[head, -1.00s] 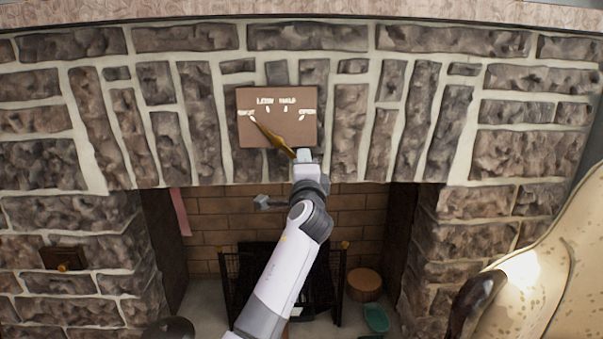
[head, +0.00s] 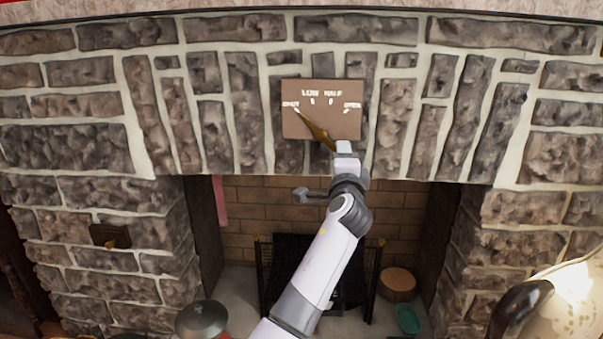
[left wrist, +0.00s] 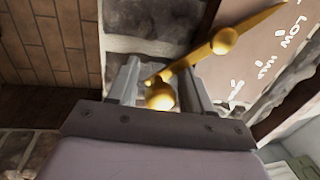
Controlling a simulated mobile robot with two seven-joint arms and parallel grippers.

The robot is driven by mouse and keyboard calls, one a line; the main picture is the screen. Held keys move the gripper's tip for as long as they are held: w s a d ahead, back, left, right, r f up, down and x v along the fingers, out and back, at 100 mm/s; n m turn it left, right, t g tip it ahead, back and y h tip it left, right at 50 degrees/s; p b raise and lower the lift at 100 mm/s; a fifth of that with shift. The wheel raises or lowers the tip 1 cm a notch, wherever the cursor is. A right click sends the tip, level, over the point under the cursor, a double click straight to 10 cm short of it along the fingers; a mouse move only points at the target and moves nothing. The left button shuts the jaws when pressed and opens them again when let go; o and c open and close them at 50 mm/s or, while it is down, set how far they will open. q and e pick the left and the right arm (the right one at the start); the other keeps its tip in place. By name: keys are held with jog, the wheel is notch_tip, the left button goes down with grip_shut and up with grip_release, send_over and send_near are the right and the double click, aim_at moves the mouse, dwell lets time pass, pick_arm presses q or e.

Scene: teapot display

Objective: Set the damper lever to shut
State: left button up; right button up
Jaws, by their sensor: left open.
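The damper plate (head: 348,122) is a brown panel on the stone chimney breast. Its white labels include LOW and HALF, with small blurred words at the left and right ends. The brass damper lever (head: 316,130) lies diagonally, its thin tip at the left-end mark and its other end down at the right. My left gripper (head: 343,147) is at that lower end. In the left wrist view, the open left gripper (left wrist: 160,88) has the lever's round brass knob (left wrist: 160,97) between its fingers; contact is unclear. My right gripper is out of view.
A small dark box (head: 110,236) is on the left stonework.

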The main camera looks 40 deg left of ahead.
pick_arm(q)
jog(key=shift+d+r, duration=0.15)
jog(key=shift+r, duration=0.1)
